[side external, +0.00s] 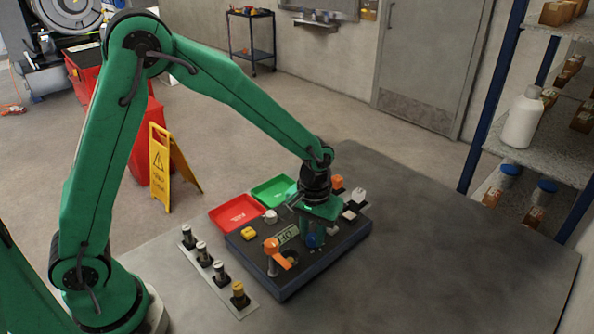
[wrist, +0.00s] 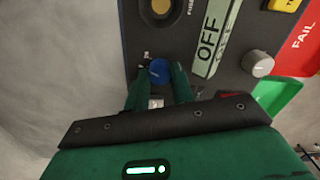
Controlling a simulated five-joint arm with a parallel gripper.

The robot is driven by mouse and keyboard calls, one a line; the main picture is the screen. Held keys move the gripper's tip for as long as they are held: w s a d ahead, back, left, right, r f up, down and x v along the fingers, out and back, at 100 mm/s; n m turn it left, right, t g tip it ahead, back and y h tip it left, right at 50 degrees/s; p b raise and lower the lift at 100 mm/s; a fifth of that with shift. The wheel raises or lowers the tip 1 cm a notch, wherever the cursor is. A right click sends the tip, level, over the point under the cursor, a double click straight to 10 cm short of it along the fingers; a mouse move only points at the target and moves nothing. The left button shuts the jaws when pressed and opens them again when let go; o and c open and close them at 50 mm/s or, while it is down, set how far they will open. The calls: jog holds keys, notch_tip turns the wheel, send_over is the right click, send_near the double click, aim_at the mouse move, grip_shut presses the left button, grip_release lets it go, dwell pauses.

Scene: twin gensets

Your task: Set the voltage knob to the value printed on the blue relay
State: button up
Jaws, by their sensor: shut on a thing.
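A dark control panel (side external: 262,277) stands on the grey table. In the wrist view a round blue knob-like part (wrist: 159,71) with a pale line sits on the panel (wrist: 215,85), between my fingertips. It shows below my gripper in the side view (side external: 312,241). My gripper (wrist: 160,76) is shut on this blue part from both sides. A grey knob (wrist: 262,65) with a white mark is to the right, apart from my gripper. I cannot make out a printed value on any blue relay, nor a scale around the blue part.
A display reading OFF (wrist: 209,42) lies beside the blue part. An orange lever (side external: 272,246) stands near the panel's front. Several small cylinders stand on a strip (side external: 222,284) to its left. A red tray (side external: 222,224) and a green tray (side external: 262,192) lie behind. The table's right side is clear.

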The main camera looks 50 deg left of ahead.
aim_at(312, 236)
jog(key=shift+m, duration=1.7)
jog(key=o, duration=1)
jog(key=shift+r, duration=3.9)
jog(key=shift+r, duration=0.1)
